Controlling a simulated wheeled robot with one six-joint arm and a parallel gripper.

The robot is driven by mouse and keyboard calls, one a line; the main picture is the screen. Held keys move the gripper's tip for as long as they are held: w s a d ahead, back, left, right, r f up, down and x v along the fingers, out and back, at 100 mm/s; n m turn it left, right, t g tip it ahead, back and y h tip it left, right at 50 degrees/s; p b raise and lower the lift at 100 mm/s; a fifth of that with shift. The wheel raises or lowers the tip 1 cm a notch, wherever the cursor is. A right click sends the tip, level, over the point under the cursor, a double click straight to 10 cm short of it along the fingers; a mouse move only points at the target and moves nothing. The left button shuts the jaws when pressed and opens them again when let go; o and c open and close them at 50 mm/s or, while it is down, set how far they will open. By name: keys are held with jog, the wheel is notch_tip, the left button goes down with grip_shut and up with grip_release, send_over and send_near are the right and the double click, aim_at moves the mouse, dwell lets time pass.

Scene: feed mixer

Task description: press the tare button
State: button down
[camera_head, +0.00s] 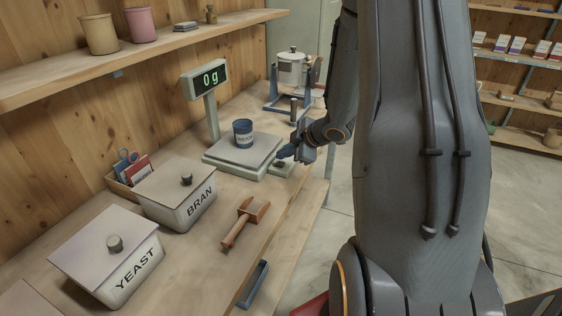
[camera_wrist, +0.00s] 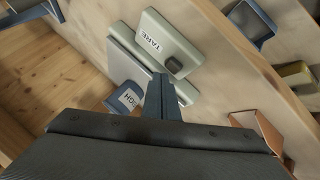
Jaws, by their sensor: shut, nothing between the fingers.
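The tare box (camera_wrist: 150,38), a pale block lettered TARE, sits at the front corner of the scale; it also shows in the head view (camera_head: 279,169). Its dark button (camera_wrist: 175,66) stands up near one end. The scale (camera_head: 232,156) has a flat plate holding a blue labelled cup (camera_head: 243,138), and its display (camera_head: 205,79) reads 0 g.
Lidded bins marked BRAN (camera_head: 184,203) and YEAST (camera_head: 119,265) stand at the left. A wooden-handled tool (camera_head: 243,222) lies on the bench near its front edge. A metal pot on a blue stand (camera_head: 291,72) is at the back. Bare bench lies between the bins and tool.

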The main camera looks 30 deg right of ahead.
aim_at(281, 165)
jog(key=shift+r, duration=0.1)
notch_tip(281, 165, up, 5)
jog(key=p, duration=0.5)
dwell(0.3)
dwell(0.8)
jog(key=s+a+m+g+h+b, duration=0.3)
jog(key=s+a+m+g+b, duration=0.3)
jog(key=s+a+m, duration=0.7)
jog(key=s+a+g, duration=0.1)
jog(key=s+a, duration=0.3)
jog(key=s, duration=0.4)
jog(key=shift+s+a, duration=0.2)
jog(key=shift+a, duration=0.15)
